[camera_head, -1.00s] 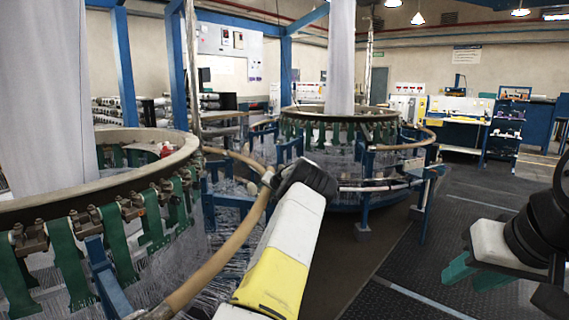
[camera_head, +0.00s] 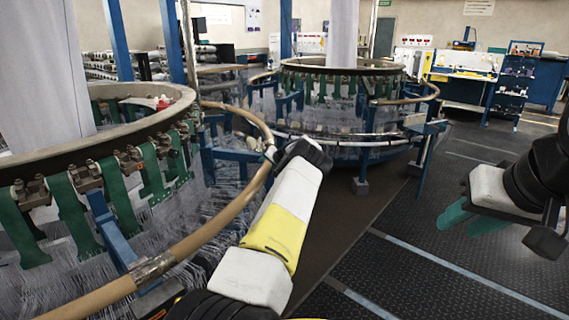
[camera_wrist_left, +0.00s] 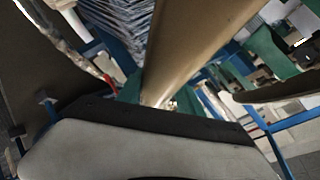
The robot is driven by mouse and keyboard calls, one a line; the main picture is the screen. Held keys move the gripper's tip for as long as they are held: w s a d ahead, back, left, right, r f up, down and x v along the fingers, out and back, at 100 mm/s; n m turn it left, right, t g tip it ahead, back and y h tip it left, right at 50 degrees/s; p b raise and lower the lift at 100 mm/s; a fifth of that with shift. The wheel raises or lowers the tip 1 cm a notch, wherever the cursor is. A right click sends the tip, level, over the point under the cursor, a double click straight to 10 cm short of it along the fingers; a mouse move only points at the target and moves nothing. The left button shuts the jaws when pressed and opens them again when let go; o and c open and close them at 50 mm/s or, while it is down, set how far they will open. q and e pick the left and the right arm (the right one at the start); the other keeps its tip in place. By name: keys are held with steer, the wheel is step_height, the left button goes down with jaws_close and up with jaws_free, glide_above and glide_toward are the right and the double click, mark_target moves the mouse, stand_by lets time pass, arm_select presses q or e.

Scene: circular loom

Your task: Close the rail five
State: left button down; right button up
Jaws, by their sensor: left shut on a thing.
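The rail (camera_head: 218,222) is a tan curved tube around the near loom at left, with a metal fitting (camera_head: 152,267) along it. My left arm comes up from the bottom, and its dark wrist hides the left gripper in the head view. In the left wrist view the green fingers of my left gripper (camera_wrist_left: 155,97) are shut on the tan rail (camera_wrist_left: 195,40). Near that grip a pale metal joint (camera_head: 270,152) shows on the rail; I cannot tell if it is fully joined. My right gripper (camera_head: 472,217) has teal fingers apart, empty over the floor at right.
The near loom's ring (camera_head: 165,122) with green brackets stands inside the rail. A second loom (camera_head: 340,66) with its own tan rail stands behind. The dark floor (camera_head: 440,270) at right is clear. Workbenches (camera_head: 465,66) are at the back.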

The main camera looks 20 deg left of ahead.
arm_select(q)
steer(key=c, duration=0.8)
jaws_free()
steer(key=shift+f, duration=0.8)
steer(key=shift+o, duration=0.2)
steer(key=shift+r, duration=0.2)
steer(key=shift+s+d+r, duration=0.15)
steer(key=shift+d+r, duration=0.2)
steer(key=shift+r, duration=0.05)
steer(key=v, duration=0.6)
steer(key=shift+s+d, duration=0.2)
steer(key=shift+s, duration=0.1)
steer(key=shift+r, duration=0.1)
